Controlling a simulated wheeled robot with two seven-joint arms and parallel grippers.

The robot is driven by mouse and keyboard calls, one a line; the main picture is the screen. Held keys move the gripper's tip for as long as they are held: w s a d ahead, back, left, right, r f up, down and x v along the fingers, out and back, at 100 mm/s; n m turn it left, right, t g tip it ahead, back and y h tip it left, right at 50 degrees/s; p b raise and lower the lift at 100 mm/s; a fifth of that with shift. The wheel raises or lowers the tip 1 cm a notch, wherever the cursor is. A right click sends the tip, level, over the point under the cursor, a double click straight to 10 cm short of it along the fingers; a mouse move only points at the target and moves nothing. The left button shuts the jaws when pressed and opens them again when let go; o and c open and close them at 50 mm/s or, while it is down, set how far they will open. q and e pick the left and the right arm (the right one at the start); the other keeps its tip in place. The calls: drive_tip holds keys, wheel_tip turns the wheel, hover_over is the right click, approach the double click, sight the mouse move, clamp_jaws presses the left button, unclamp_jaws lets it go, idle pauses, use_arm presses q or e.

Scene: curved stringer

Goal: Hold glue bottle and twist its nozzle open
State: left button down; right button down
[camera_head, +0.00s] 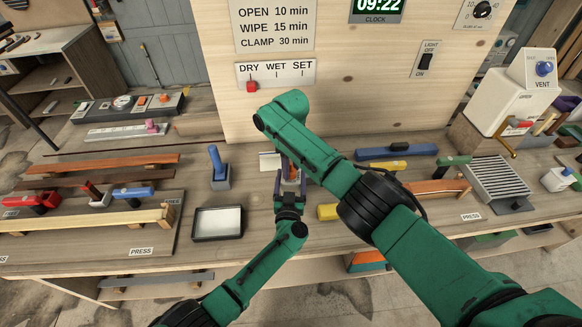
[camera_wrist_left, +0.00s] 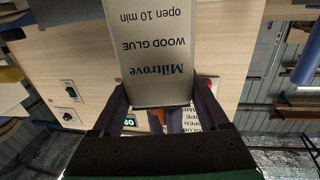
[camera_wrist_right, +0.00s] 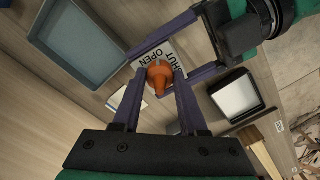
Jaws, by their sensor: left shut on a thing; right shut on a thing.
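The glue bottle is a pale box-shaped bottle (camera_wrist_left: 155,68) labelled "Miltrove WOOD GLUE", upside down in the left wrist view. My left gripper (camera_wrist_left: 164,98) has a finger against each side of it. In the right wrist view its top (camera_wrist_right: 174,55) bears the words OPEN and SHUT around an orange nozzle (camera_wrist_right: 158,72). My right gripper (camera_wrist_right: 162,80) is shut on this nozzle from above. The nozzle's pointer lies toward the bottom of that view; I cannot tell which word it marks. In the head view my left gripper (camera_head: 289,192) shows, while my right arm largely hides the bottle.
A black-rimmed tray (camera_head: 195,235) with a white inside stands left of my left gripper. A blue-handled tool (camera_head: 217,165) stands behind it. A wooden panel (camera_head: 340,100) with DRY, WET, SET labels rises behind. Clamps and wood strips (camera_head: 90,220) lie at left.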

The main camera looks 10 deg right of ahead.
drive_tip(key=n, duration=0.4)
drive_tip(key=shift+n, duration=0.4)
idle(0.4)
drive_tip(key=shift+c, duration=2.2)
unclamp_jaws()
wheel_tip(320, 180, up, 12)
